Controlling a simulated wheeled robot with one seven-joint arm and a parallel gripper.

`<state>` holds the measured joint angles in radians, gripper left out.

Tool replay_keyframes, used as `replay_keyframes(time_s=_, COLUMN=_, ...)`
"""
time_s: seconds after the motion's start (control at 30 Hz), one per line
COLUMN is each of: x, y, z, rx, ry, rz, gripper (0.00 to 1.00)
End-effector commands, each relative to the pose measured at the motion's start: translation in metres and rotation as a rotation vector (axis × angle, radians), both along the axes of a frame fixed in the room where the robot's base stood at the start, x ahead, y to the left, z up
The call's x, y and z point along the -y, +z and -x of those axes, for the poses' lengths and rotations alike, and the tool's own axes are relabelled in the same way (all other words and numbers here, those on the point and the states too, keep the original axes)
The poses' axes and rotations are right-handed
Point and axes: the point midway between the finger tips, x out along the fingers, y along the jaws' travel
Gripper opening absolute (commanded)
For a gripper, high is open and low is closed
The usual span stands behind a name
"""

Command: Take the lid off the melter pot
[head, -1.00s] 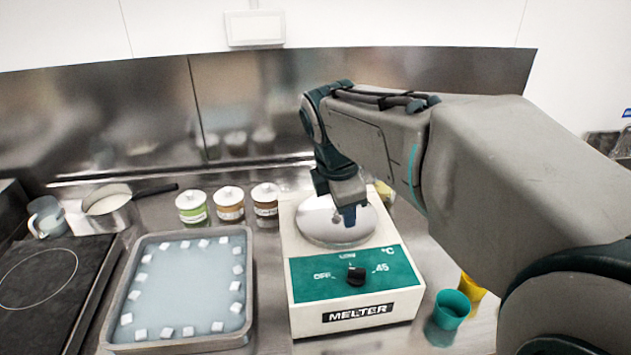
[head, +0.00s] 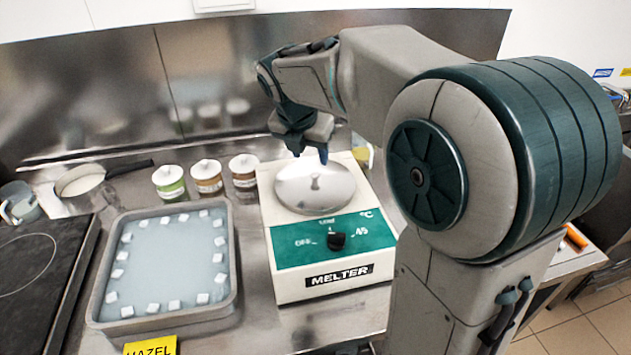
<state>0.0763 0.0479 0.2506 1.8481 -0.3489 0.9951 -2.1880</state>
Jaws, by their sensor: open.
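The melter (head: 325,283) is a white box with a green front panel, a black knob and a MELTER label. Its pot is covered by a round, shiny metal lid (head: 296,193) with a small knob (head: 315,183) in the middle. The pot under the lid is hidden. My gripper (head: 310,157) is open and empty, pointing down above the rear part of the lid. Its fingertips look apart from the knob, a little behind and above it in the picture.
A grey tray (head: 228,290) with white cubes around its inside stands left of the melter. Several lidded jars (head: 207,177) stand behind it. A saucepan (head: 80,181) and a black cooktop (head: 38,270) are at far left. A yellow HAZEL label (head: 150,346) is at the front.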

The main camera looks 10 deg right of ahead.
Motion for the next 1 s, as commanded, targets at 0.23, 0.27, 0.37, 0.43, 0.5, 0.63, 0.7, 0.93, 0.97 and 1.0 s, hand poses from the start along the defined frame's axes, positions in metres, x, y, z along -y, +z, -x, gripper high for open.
replay_keyframes(time_s=0.23, x=0.004, y=-0.02, z=-0.006, rx=-0.002, ry=0.0, rz=-0.001, gripper=0.46)
replay_keyframes(time_s=0.27, x=0.005, y=-0.022, z=-0.006, rx=-0.001, ry=0.0, rz=-0.001, gripper=0.46)
replay_keyframes(time_s=0.37, x=0.008, y=-0.036, z=-0.01, rx=-0.004, ry=-0.001, rz=0.0, gripper=0.46)
replay_keyframes(time_s=0.43, x=0.01, y=-0.046, z=-0.012, rx=-0.004, ry=0.0, rz=-0.002, gripper=0.46)
replay_keyframes(time_s=0.5, x=0.012, y=-0.056, z=-0.015, rx=-0.003, ry=-0.002, rz=-0.001, gripper=0.46)
replay_keyframes(time_s=0.63, x=0.014, y=-0.065, z=-0.018, rx=-0.001, ry=-0.002, rz=-0.002, gripper=0.46)
replay_keyframes(time_s=0.7, x=0.015, y=-0.066, z=-0.019, rx=0.0, ry=-0.001, rz=-0.002, gripper=0.46)
replay_keyframes(time_s=0.93, x=0.014, y=-0.066, z=-0.019, rx=0.001, ry=-0.001, rz=-0.001, gripper=0.27)
replay_keyframes(time_s=0.97, x=0.014, y=-0.066, z=-0.019, rx=0.001, ry=-0.001, rz=-0.001, gripper=0.18)
replay_keyframes(time_s=1.0, x=0.014, y=-0.066, z=-0.019, rx=0.001, ry=-0.001, rz=-0.001, gripper=0.07)
